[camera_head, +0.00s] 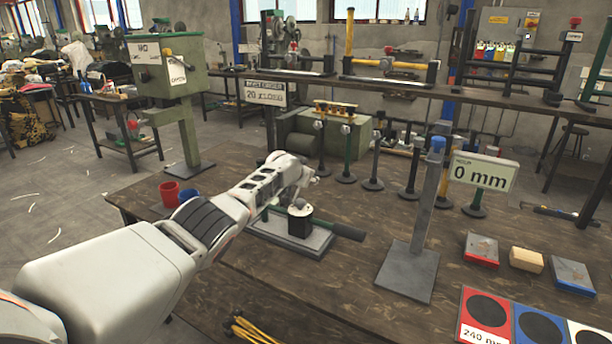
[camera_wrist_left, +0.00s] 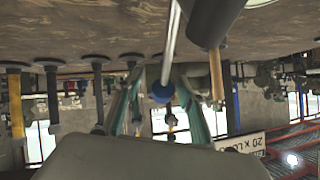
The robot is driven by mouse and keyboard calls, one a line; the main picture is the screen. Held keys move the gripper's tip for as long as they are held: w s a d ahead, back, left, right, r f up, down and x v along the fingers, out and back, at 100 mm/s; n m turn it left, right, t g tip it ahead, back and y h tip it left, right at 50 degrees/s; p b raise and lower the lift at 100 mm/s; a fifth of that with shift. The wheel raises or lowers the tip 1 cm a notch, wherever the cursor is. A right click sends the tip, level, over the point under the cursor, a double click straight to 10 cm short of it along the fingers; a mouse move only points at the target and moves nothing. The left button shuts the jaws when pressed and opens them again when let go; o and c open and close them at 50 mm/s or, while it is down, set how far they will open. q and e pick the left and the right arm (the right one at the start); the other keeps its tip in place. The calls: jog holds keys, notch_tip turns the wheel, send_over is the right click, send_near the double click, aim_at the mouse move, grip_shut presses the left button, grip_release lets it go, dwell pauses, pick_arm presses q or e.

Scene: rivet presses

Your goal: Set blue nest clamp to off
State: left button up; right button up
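In the left wrist view, a blue ball knob (camera_wrist_left: 162,92) sits at the end of a thin silver rod (camera_wrist_left: 171,45). I take it for the blue nest clamp's lever, but no label is readable. My left gripper (camera_wrist_left: 160,104) has its two teal fingers spread apart, one on each side of the knob, with no clear contact. In the head view my left gripper (camera_head: 303,178) is above and behind a press with a black body (camera_head: 300,222) on a grey base plate (camera_head: 272,236). The knob is hidden there. My right gripper is in neither view.
A dark green handle (camera_head: 340,231) extends right from the press. Several dark posts line the back edge of the wooden table (camera_head: 340,285). Red and blue cups (camera_head: 169,193) stand left.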

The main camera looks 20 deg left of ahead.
pick_arm(q)
jog(key=shift+r, duration=0.15)
jog(key=shift+a, duration=0.1)
jog(key=shift+v, duration=0.9)
jog(key=v, duration=1)
jog(key=shift+s, duration=0.15)
